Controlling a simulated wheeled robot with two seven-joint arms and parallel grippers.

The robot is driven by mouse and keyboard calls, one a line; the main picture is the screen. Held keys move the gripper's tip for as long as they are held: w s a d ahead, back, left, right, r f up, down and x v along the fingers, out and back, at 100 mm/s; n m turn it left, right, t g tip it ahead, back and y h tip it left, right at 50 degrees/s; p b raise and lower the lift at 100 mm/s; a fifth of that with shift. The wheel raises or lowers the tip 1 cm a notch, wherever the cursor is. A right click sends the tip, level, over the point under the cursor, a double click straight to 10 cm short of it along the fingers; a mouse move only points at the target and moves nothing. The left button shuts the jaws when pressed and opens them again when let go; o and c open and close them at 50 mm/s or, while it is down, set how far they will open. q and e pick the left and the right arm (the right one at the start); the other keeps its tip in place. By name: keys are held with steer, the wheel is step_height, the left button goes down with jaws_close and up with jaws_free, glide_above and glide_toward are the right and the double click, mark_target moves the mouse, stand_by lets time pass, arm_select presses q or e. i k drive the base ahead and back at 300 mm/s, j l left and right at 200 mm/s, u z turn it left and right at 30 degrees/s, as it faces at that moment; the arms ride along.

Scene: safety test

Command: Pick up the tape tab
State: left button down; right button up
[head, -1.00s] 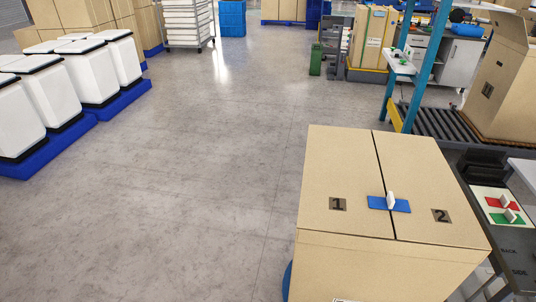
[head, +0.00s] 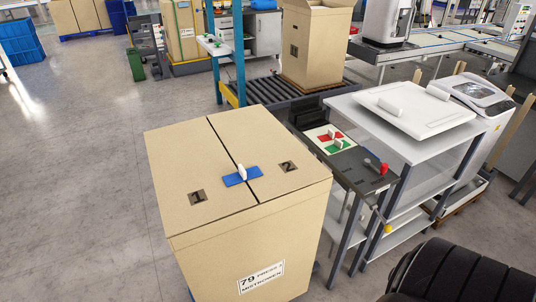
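The tape tab (head: 241,172) is a small white piece standing up from a strip of blue tape (head: 243,178). The blue tape lies across the seam between the two top flaps of a large closed cardboard box (head: 210,218). The flaps carry dark marks "1" and "2", one on each side of the tape. Nothing touches the tab. Neither of my grippers shows in the head view. A dark ribbed part at the bottom right looks like my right arm.
Right of the box, a dark side table (head: 362,172) holds a panel (head: 330,139) with red and green pads with white tabs. A white shelf unit (head: 405,140) stands beyond it. An open box (head: 311,50) sits on a roller conveyor (head: 270,92).

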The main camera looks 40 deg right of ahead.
mark_target(331, 135)
steer(key=z, duration=1.75)
